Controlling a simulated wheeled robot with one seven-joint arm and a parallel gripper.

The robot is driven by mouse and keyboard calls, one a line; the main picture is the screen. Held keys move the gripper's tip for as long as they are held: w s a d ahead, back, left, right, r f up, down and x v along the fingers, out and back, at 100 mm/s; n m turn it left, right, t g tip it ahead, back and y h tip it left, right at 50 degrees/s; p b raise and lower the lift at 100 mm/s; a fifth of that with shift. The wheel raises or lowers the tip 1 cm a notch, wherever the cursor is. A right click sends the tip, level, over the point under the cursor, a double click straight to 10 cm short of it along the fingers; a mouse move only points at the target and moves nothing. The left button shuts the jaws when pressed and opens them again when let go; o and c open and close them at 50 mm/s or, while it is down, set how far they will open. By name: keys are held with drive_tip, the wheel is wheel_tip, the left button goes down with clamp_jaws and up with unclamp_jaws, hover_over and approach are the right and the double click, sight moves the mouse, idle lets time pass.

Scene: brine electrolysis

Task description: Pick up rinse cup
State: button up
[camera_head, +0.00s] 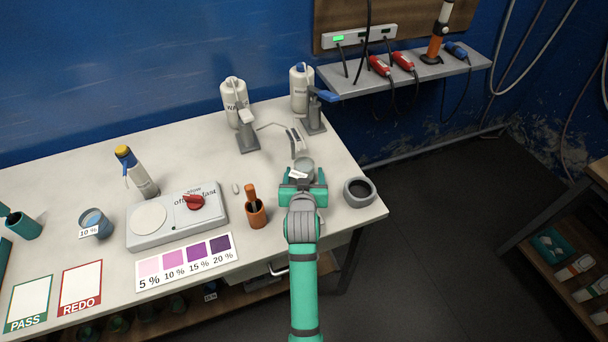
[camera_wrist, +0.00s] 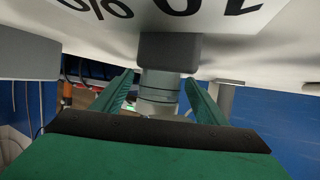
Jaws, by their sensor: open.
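A small grey cup (camera_head: 304,165) with a white tag stands near the right end of the bench, just beyond my gripper (camera_head: 303,181). I cannot tell for sure that it is the rinse cup; no name for it is readable. My gripper is open and low over the bench. In the wrist view a grey-green cylinder (camera_wrist: 158,92) with a dark grey part above it shows between the open fingers of my gripper (camera_wrist: 160,80). I cannot tell whether the fingers touch it. A wide dark grey round vessel (camera_head: 359,193) stands to the right.
An orange holder (camera_head: 256,212) stands close left of my gripper. A stirrer plate (camera_head: 177,216) and a colour chart (camera_head: 186,262) lie further left. Grey stands (camera_head: 248,141) and white bottles (camera_head: 232,103) stand behind. The bench's right edge is near.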

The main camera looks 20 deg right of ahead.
drive_tip(key=shift+w+d+f, duration=0.15)
drive_tip(key=shift+w, duration=0.2)
drive_tip(key=shift+c, duration=0.7)
drive_tip(key=c, duration=1.2)
drive_tip(key=shift+c, duration=0.2)
